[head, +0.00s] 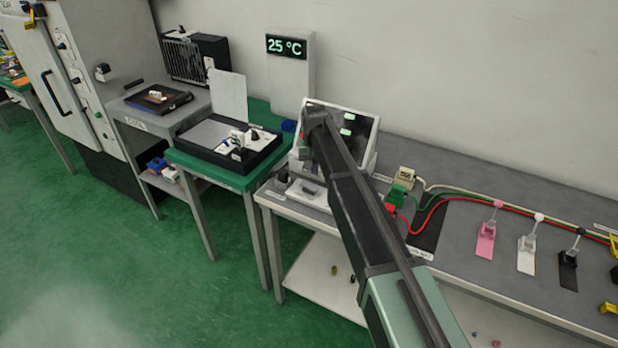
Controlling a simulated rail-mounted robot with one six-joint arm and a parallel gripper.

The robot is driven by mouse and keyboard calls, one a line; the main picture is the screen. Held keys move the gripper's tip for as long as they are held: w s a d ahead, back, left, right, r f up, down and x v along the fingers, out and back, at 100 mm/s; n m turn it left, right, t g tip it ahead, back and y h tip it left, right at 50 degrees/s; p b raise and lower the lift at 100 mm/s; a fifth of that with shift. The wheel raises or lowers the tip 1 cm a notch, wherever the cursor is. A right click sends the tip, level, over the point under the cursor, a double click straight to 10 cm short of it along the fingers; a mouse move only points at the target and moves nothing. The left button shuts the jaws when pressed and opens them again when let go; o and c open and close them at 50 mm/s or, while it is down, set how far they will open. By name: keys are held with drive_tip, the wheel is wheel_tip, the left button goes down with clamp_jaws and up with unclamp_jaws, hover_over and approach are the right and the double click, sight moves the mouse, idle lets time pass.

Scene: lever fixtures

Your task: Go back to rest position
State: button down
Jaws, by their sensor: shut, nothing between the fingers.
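My arm reaches from the bottom right up to the middle of the head view, in front of a white device with a dark tilted screen (358,128). The arm's far end overlaps the left side of that screen. My gripper cannot be made out; it seems hidden behind my own arm. I see nothing held.
The grey workbench (470,275) carries pink (486,240), white (527,254) and black (568,268) lever fixtures, with red and green cables behind them. A green table (222,178) holds a black tray (262,160). A grey cabinet stands at left. Green floor is clear at lower left.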

drive_tip(key=shift+r, duration=0.5)
drive_tip(key=shift+f, duration=0.1)
drive_tip(key=s+d, duration=1.1)
drive_tip(key=s, duration=0.5)
drive_tip(key=s+d+m, duration=0.1)
drive_tip(key=s+d, duration=1)
drive_tip(key=s, duration=0.5)
drive_tip(key=shift+s+d, duration=0.15)
drive_tip(key=shift+d, duration=0.1)
